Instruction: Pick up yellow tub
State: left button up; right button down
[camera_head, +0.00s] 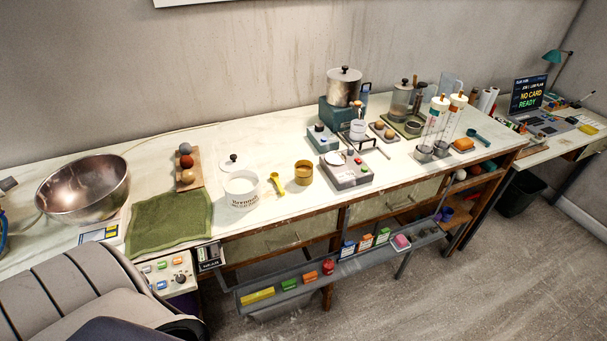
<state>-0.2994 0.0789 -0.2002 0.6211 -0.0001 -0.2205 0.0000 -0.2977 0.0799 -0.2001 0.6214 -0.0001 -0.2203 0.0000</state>
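A small yellow tub (303,173) stands upright on the white worktop near its front edge, around the middle of the bench. A yellow scoop (277,184) lies just left of it, apart from it. A larger white tub (241,189) with dark lettering and pale contents stands further left. Neither of my grippers shows in the head view.
A grey device with a red button (346,170) stands close right of the yellow tub. A white lid (232,164) lies behind the white tub. A metal bowl (84,188) and green towel (170,222) are left. A shelf with small coloured items (340,266) runs below the front edge.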

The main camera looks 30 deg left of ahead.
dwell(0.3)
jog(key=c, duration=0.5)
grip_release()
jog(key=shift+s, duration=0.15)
